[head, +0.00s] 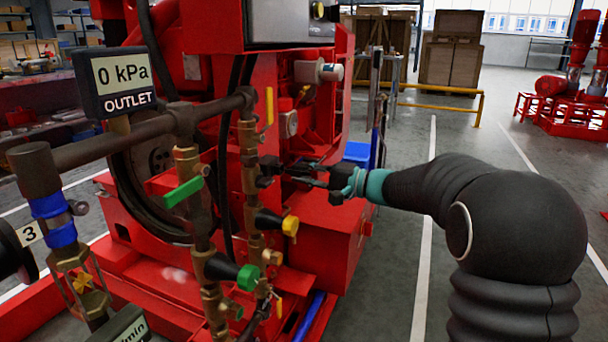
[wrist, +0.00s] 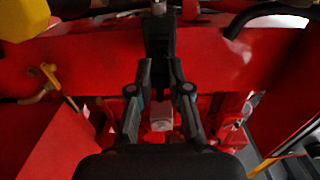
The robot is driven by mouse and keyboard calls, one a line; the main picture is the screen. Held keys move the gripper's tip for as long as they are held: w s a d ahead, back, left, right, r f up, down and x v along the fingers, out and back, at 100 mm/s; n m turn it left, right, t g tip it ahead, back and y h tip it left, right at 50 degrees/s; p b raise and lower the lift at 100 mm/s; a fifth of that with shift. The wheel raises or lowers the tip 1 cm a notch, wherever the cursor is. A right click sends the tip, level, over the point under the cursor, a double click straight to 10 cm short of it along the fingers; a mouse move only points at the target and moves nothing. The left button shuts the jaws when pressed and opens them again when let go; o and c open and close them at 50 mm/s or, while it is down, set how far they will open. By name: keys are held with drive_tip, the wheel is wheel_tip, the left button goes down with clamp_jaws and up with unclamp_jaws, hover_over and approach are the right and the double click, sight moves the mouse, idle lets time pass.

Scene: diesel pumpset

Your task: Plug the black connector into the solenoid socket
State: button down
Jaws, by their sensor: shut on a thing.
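My gripper (head: 290,172) reaches in from the right to the brass pipework in the head view. In the wrist view, my gripper (wrist: 161,68) is shut on the black connector (wrist: 159,36), a dark block at the top centre between the fingertips. In the head view, a small black block (head: 267,169) shows at the fingertips, close beside the vertical brass pipe. I cannot tell there where the connector ends and the solenoid begins. The socket face is hidden, and I cannot tell whether the connector touches it.
The red engine frame (head: 300,235) lies behind and below. An outlet display (head: 121,82) stands at left.

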drive_tip(key=shift+x, duration=1.4)
drive_tip(key=c, duration=1)
unclamp_jaws()
drive_tip(key=shift+a, duration=0.1)
drive_tip(key=shift+d, duration=0.2)
drive_tip(key=v, duration=1.2)
